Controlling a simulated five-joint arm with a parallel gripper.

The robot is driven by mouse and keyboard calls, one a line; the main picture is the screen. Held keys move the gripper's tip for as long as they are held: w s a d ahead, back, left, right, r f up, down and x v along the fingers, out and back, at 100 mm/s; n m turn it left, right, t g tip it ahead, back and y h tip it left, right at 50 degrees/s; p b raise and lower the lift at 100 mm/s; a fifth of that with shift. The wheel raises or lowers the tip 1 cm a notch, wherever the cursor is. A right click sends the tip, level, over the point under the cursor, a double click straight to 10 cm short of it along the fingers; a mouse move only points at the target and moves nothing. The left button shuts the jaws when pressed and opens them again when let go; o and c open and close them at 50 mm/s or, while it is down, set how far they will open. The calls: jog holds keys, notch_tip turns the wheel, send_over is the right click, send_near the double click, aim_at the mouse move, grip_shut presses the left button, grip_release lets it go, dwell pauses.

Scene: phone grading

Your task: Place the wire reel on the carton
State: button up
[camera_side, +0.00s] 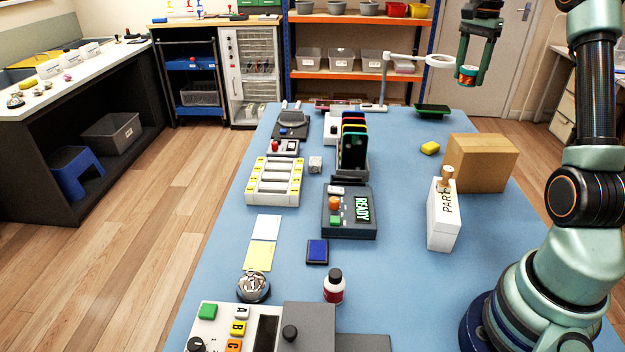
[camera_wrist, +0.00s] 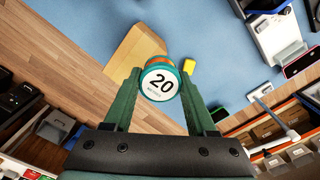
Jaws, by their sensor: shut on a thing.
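The wire reel (camera_side: 467,76) is a small teal drum with an orange-red band. The carton (camera_side: 484,163) is a plain brown box standing at the right of the blue table. It also shows in the wrist view (camera_wrist: 128,50), partly hidden behind the reel and a finger. The reel is apart from the carton.

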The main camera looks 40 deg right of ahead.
notch_tip(320, 180, up, 6)
jog(key=m, duration=0.1)
send_over(485, 142)
notch_tip(485, 142, down, 20)
jog(key=shift+f, duration=0.1)
jog(key=shift+f, duration=0.1)
jog(key=o, duration=1.4)
jog(key=shift+c, duration=0.2)
